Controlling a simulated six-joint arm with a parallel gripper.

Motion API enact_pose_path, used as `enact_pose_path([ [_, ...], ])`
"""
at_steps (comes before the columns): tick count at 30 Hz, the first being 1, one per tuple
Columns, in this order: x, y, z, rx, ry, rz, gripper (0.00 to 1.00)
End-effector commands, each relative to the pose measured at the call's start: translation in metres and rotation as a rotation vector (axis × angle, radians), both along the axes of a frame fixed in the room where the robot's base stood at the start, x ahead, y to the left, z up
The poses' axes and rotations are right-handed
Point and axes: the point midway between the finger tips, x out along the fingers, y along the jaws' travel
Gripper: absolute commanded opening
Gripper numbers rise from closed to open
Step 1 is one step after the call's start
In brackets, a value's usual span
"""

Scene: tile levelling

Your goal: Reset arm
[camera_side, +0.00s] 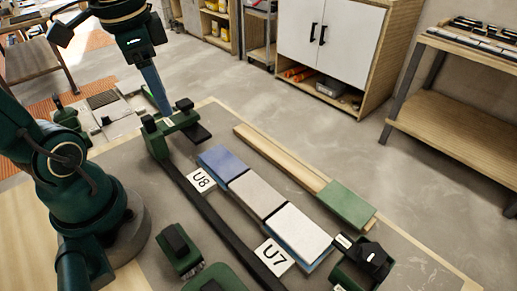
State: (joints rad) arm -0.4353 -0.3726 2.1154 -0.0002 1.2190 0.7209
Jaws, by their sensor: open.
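My gripper (160,98) hangs from the wrist at the upper left, above and behind the green fixture (178,122) at the far end of the work board. A narrow blue-grey piece runs down from the wrist; its separate fingertips are hard to make out. The gripper is apart from the tiles. A row of tiles lies in the middle of the board: a blue tile (226,165), a beige tile (256,194) and a whitish tile (298,233) nearest the camera. The whitish tile rests on a blue layer that shows at its edge.
A black rail (204,202) runs left of the tiles, beside labels U8 (202,180) and U7 (273,256). A wooden strip (283,162) with a green block (347,204) lies to the right. Green fixtures (180,249) stand at the front. A cabinet (345,40) stands behind.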

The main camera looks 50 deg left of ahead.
Motion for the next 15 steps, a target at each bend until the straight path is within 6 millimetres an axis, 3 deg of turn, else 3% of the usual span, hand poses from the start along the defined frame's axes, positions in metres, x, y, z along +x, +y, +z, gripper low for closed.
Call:
enact_pose_path([
  [3,-0.006,-0.036,-0.001,0.003,-0.112,-0.045,0.55],
  [7,-0.015,-0.063,-0.006,-0.038,-0.22,-0.02,0.55],
  [10,-0.019,-0.075,-0.012,-0.089,-0.285,0.043,0.55],
  [15,-0.018,-0.077,-0.019,-0.145,-0.322,0.192,0.55],
])
